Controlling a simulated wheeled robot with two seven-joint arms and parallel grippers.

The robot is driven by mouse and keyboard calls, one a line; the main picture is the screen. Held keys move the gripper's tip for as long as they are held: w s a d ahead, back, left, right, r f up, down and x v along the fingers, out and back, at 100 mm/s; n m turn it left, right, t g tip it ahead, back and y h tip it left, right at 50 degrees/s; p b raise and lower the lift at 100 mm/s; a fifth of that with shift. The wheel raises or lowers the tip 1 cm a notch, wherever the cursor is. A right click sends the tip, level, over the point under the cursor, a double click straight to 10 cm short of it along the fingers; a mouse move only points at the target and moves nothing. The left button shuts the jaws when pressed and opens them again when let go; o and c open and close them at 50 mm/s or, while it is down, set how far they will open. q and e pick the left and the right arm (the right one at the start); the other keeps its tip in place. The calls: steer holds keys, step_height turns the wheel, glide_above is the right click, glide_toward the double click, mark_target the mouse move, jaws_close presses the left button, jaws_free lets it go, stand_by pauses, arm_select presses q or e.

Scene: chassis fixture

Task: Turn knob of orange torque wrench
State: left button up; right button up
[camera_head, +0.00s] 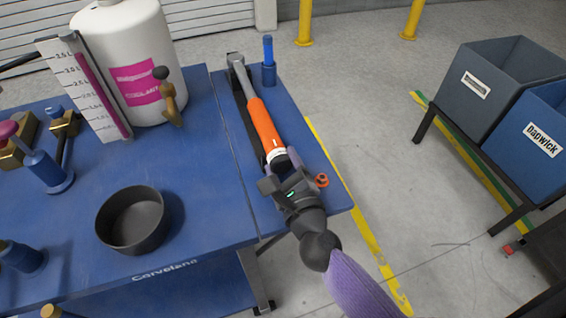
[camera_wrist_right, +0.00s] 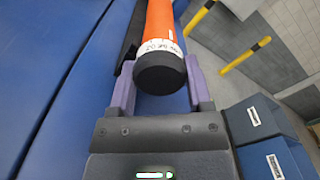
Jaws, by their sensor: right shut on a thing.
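The orange torque wrench (camera_head: 264,124) lies along the right section of the blue table, its metal head pointing away. In the right wrist view, its orange handle (camera_wrist_right: 161,18) ends in a white marked band and a black knob (camera_wrist_right: 160,75). My right gripper (camera_head: 283,160) is at the near end of the wrench. Its purple fingers (camera_wrist_right: 160,88) stand on either side of the black knob and are shut on it. In the head view the gripper hides most of the knob. My left gripper is not in view.
A blue post (camera_head: 268,62) stands beside the wrench head, and a small orange ring (camera_head: 321,180) lies right of my gripper. A black bowl (camera_head: 133,220) and a white coolant tank (camera_head: 126,60) stand left. Bins (camera_head: 500,75) stand across the floor.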

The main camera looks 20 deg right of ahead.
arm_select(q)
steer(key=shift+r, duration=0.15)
arm_select(e)
steer(key=shift+r+n+p, duration=0.1)
steer(key=shift+n+p, duration=0.4)
steer(key=shift+n, duration=0.2)
steer(key=shift+n+p, duration=0.7)
steer(key=shift+n, duration=0.5)
steer(key=n+p, duration=0.1)
steer(key=n, duration=0.1)
steer(key=shift+n, duration=0.3)
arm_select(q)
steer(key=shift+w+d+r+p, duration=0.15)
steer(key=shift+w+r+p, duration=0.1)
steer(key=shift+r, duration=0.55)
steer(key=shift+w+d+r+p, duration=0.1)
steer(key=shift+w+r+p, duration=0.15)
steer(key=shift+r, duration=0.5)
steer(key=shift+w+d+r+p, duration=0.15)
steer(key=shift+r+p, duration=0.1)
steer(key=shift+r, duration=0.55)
arm_select(e)
steer(key=shift+n, duration=1.5)
steer(key=o, duration=1.3)
steer(key=shift+s, duration=0.1)
